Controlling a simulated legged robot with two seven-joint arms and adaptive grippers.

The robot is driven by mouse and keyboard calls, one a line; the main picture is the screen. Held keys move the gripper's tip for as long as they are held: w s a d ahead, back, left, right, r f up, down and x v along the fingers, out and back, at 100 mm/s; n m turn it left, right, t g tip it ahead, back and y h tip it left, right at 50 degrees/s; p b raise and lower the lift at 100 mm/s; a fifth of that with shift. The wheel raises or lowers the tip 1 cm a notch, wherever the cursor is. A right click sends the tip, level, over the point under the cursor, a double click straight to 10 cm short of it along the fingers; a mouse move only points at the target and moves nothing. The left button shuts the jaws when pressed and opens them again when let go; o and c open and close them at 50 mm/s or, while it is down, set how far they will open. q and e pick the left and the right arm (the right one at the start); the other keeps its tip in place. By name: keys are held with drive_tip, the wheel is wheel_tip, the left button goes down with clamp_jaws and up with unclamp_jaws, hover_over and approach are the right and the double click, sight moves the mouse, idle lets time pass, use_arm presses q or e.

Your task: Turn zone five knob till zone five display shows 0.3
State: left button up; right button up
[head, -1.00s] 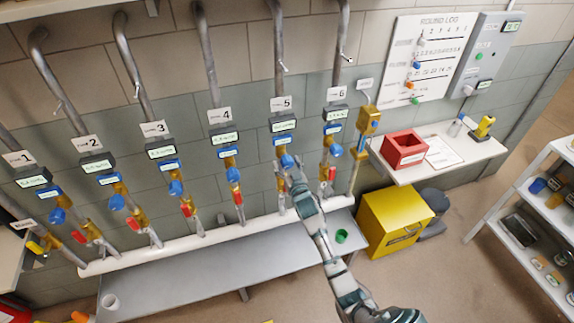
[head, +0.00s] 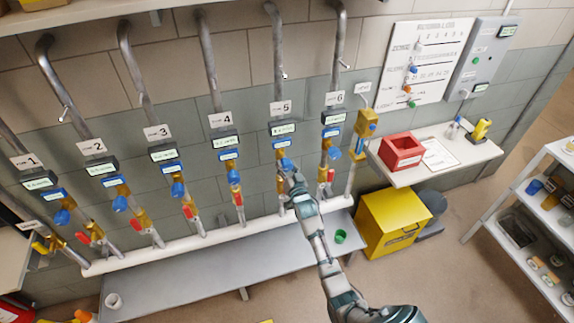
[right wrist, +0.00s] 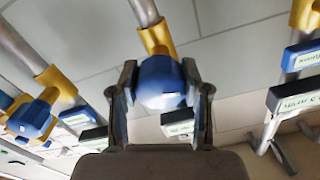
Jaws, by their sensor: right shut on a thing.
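The zone five knob (head: 286,164) is blue and sits on the brass valve of the pipe under the number 5 plate (head: 280,108). The zone five display (head: 283,129) is a small lit screen above it; its digits are too small to read. My right gripper (head: 290,174) reaches up to this knob from below. In the right wrist view my right gripper (right wrist: 163,88) has a finger on each side of the blue knob (right wrist: 161,82) and is shut on it. My left gripper is not in view.
Neighbouring zone four knob (head: 234,177) and zone six knob (head: 334,152) stand close on either side. A grey bench (head: 200,280) runs below the pipes, with a green cup (head: 340,236) on it. A red bin (head: 401,150) is on the right shelf.

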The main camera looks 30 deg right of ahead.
drive_tip(key=shift+m, duration=0.4)
drive_tip(key=o, duration=1.1)
drive_tip(key=shift+d, duration=0.1)
drive_tip(key=shift+o, duration=0.2)
drive_tip(key=v, duration=1.2)
drive_tip(key=shift+w+f, duration=0.1)
